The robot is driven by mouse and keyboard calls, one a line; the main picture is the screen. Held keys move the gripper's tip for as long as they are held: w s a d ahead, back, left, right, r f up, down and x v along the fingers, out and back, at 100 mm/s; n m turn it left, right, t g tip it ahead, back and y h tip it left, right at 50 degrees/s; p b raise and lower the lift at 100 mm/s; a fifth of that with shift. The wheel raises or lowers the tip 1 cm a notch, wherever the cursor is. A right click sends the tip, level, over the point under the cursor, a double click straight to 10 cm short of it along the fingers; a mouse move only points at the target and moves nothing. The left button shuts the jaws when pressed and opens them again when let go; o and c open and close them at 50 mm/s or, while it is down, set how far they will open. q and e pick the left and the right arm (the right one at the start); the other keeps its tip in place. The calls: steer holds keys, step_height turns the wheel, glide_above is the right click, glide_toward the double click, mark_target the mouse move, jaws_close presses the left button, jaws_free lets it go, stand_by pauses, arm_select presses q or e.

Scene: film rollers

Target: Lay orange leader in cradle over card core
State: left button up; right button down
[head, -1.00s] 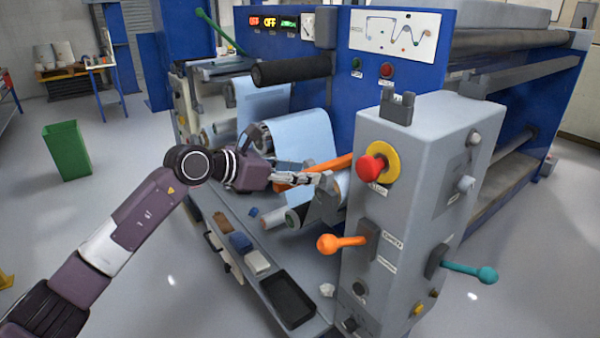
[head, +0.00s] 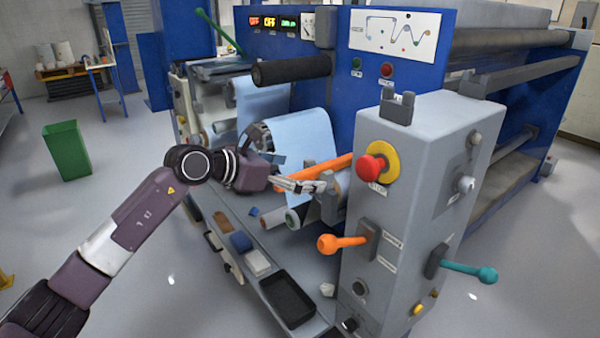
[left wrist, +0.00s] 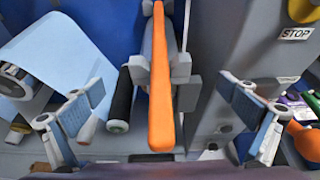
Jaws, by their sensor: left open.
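The orange leader (head: 332,166) is a long straight orange bar beside the grey console. In the left wrist view the orange leader (left wrist: 160,105) runs down the middle, between grey blocks (left wrist: 187,92) that look like the cradle. My left gripper (head: 322,186) is at the leader's near side in the head view, partly covering it. In the left wrist view my left gripper (left wrist: 166,105) is open, its fingers apart on either side of the leader, not touching it. A dark roll with a green-rimmed end (left wrist: 120,105) lies left of the leader; I cannot tell whether it is the card core.
The grey console (head: 415,180) with a red stop button (head: 371,168) and an orange lever (head: 342,243) stands close on the right. Light-blue film (head: 303,140) hangs on the left. A black tray (head: 287,299) lies on the ledge below.

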arm_select(q)
steer(key=shift+s+a, duration=0.1)
steer(key=shift+a, duration=0.05)
stand_by(0.5)
steer(key=shift+v, duration=1.1)
steer(key=shift+s+a+f, duration=0.1)
steer(key=shift+a+f, duration=0.1)
steer(key=shift+b+v, duration=0.3)
steer(key=shift+v, duration=0.85)
steer(key=shift+s+a+f, duration=0.1)
steer(key=shift+f, duration=0.1)
steer(key=shift+s+a+r, duration=0.15)
steer(key=shift+s+a, duration=0.5)
steer(key=shift+a, duration=0.25)
steer(key=shift+a+b, duration=0.1)
steer(key=shift+b, duration=0.2)
steer(key=shift+f+v, duration=0.25)
steer(key=shift+v, duration=0.95)
steer(key=shift+s, duration=0.1)
